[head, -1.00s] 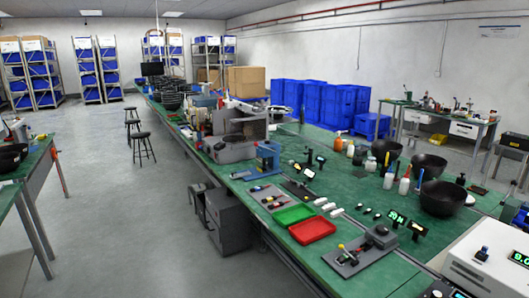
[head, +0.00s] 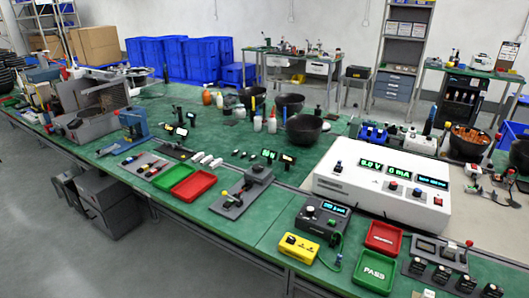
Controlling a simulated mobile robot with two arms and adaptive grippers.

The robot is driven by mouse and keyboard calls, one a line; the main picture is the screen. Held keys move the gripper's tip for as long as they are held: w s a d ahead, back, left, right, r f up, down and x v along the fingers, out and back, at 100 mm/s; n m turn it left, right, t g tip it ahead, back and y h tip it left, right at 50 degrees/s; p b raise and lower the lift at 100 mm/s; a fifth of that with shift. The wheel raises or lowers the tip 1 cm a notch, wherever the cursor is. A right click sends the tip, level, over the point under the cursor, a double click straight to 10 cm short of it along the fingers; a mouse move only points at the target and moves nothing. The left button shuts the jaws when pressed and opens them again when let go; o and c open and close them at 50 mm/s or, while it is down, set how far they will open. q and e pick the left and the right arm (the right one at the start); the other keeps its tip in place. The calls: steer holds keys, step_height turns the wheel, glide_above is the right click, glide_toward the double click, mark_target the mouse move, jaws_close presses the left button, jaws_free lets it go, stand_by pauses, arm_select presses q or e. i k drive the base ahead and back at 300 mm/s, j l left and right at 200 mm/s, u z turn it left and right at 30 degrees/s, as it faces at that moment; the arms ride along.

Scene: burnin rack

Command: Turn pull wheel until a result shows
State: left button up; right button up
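I cannot tell for sure which part is the pull wheel. A grey fixture plate (head: 238,199) with a small lever, a yellow part and a dark block (head: 259,173) stands on the green bench. A dark box with a lit display (head: 322,216) and a knob is on the nearer bench. A large white instrument (head: 385,192) with green readouts (head: 385,167) stands behind it. The readouts seem to show "0.0 V" and "0 mA". Neither of my grippers is in view.
Red (head: 194,186) and green (head: 172,176) trays lie left of the fixture. A yellow box (head: 298,247), a green "PASS" tray (head: 373,271) and a red tray (head: 383,237) lie in front. Black bowls (head: 304,130) stand behind. The floor at lower left is clear.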

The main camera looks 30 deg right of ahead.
mark_target(257, 167)
steer(key=i+j+z, duration=0.25)
steer(key=j+z, duration=0.15)
steer(key=i+j+z, duration=0.25)
steer(key=j+z, duration=0.2)
